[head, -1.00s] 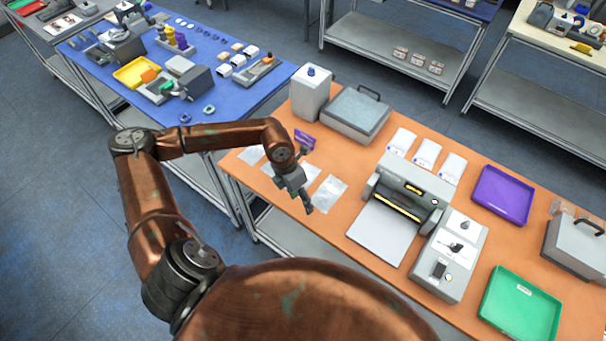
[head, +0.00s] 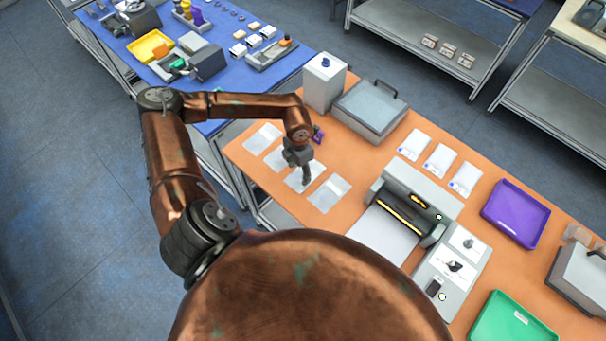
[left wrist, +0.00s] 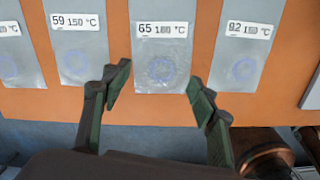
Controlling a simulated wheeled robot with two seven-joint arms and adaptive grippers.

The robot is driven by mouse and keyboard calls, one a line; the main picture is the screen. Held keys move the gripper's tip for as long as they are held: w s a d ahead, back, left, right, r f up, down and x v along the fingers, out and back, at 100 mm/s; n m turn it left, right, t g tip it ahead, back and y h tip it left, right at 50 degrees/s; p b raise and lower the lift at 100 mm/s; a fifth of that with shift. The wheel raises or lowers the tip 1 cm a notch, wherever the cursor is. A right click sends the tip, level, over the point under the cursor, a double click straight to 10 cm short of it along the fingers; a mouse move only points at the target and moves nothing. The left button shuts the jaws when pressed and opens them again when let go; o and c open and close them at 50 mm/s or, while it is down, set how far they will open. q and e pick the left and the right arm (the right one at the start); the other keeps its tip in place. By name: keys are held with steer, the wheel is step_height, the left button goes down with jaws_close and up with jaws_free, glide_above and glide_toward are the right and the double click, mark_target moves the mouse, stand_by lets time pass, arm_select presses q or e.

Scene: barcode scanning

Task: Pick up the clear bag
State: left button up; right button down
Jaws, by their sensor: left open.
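Several clear bags lie flat in a row on the orange table. In the left wrist view, one clear bag (left wrist: 162,68) with a label reading about "65 180 °C" lies between the fingertips of my left gripper (left wrist: 157,85). Another clear bag (left wrist: 240,60) lies to its right and one with a "59 150 °C" label (left wrist: 80,55) to its left. In the head view my left gripper (head: 304,178) is above the third bag from the left, partly hiding it. Its jaws are open and empty. The rightmost clear bag (head: 328,194) is fully visible. My right gripper is not in view.
A grey sealing machine (head: 405,208) stands right of the bags. White packets (head: 440,160) lie behind it. A grey lidded box (head: 370,108) and a white box (head: 323,85) stand at the back left. Purple (head: 516,212) and green (head: 515,322) trays lie to the right.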

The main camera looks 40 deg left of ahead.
mark_target(299, 177)
arm_select(q)
step_height(299, 177, down, 3)
steer(key=shift+d+r, duration=0.1)
steer(key=c, duration=1.1)
steer(key=shift+c, duration=0.9)
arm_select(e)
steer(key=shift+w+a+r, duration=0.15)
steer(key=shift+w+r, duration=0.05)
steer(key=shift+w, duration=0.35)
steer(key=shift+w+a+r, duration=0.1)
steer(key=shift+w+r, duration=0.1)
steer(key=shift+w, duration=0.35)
